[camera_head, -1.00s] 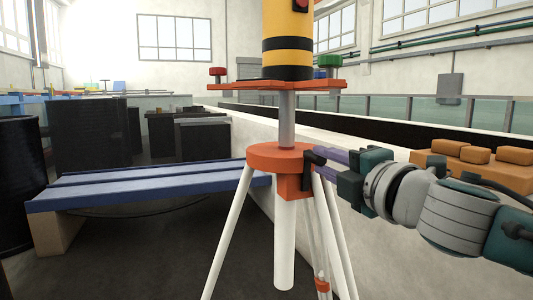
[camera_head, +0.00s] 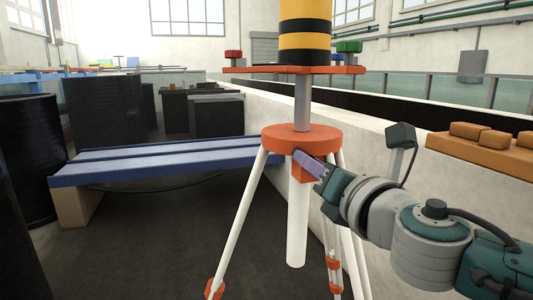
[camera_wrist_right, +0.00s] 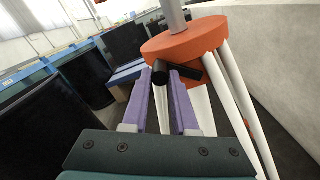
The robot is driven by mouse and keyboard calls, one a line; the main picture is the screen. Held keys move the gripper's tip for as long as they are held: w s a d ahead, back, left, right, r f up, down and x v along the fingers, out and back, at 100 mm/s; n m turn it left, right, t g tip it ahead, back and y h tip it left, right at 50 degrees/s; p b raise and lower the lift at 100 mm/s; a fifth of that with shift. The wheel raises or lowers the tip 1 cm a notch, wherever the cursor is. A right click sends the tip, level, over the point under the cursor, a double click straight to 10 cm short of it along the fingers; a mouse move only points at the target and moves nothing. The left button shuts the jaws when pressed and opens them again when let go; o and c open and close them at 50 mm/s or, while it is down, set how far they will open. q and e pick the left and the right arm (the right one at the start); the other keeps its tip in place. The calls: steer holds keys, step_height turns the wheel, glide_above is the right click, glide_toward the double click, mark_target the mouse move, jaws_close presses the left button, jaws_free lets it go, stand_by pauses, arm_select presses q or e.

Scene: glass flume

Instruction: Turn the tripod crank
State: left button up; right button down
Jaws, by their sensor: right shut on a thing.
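The tripod (camera_head: 302,138) has an orange head, a grey column and white legs. It carries an orange plate (camera_head: 294,70) with a yellow-and-black striped instrument (camera_head: 305,40) on top. The tripod's orange head also shows in the right wrist view (camera_wrist_right: 186,40). The black crank (camera_wrist_right: 178,72) sticks out under the head in the right wrist view. My right gripper (camera_head: 301,160) has purple fingers and is shut on the crank handle, close in front of the head. In the head view the fingers hide the crank. My left gripper is not in view.
A blue bench (camera_head: 165,160) stands left of the tripod. Black boxes (camera_head: 103,108) stand at the left. The dark floor in front of the bench is open.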

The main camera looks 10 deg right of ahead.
step_height(320, 180, down, 9)
steer(key=d+n+b, duration=0.1)
steer(key=n+b, duration=0.1)
steer(key=n, duration=1.7)
steer(key=shift+d, duration=0.3)
steer(key=shift+f, duration=0.1)
steer(key=c, duration=0.7)
jaws_free()
